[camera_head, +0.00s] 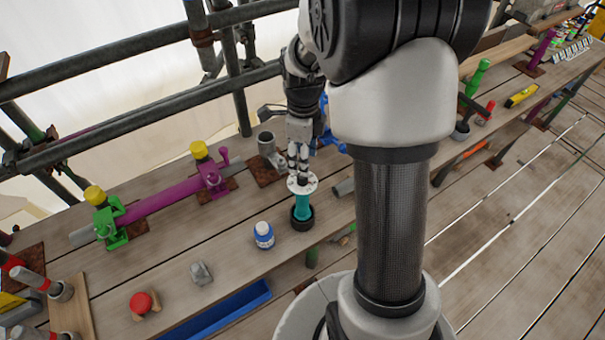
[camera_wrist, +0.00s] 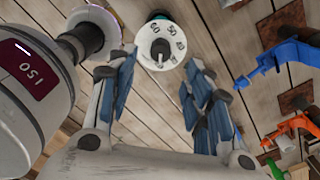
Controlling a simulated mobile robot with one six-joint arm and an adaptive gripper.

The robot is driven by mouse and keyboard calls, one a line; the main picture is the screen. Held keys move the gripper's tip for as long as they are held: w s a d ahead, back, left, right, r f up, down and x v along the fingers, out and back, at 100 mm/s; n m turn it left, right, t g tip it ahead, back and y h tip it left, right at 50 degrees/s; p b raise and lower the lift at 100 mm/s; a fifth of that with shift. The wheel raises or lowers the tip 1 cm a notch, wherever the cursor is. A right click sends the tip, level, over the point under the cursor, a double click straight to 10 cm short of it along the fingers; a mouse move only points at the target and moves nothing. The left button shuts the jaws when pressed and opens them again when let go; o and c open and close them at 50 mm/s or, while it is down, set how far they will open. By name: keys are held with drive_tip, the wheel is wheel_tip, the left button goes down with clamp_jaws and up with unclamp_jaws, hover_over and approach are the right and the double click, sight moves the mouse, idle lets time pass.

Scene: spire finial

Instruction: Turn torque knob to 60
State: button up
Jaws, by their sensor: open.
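The torque knob is a small grey knob (camera_wrist: 160,48) at the centre of a round white dial (camera_wrist: 147,59). Black numbers, among them 60, 50 and 40, run along the dial's edge; the exact setting is too small to read. In the head view the white dial (camera_head: 303,187) tops an upright teal cylinder (camera_head: 302,206) with a black base (camera_head: 302,222) on the plank bench. My gripper (camera_head: 298,172) is just above the dial, pointing down. In the wrist view my gripper (camera_wrist: 160,75) is open, its blue-grey fingers on either side below the dial, with nothing between them.
A blue-and-white bottle (camera_head: 264,236) stands left of the cylinder. A grey pipe stub (camera_head: 267,143) stands behind it. A purple tube (camera_head: 160,199) in clamps lies farther left. A red-topped object (camera_head: 142,303) and a blue tray (camera_head: 225,312) are nearer. Scaffold rails (camera_head: 110,63) run behind the bench.

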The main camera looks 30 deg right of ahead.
sight(302, 179)
wheel_tip(302, 179, down, 7)
drive_tip(key=shift+f+b, duration=0.2)
drive_tip(key=shift+b, duration=0.25)
drive_tip(key=shift+c, duration=0.2)
drive_tip(key=c, duration=1)
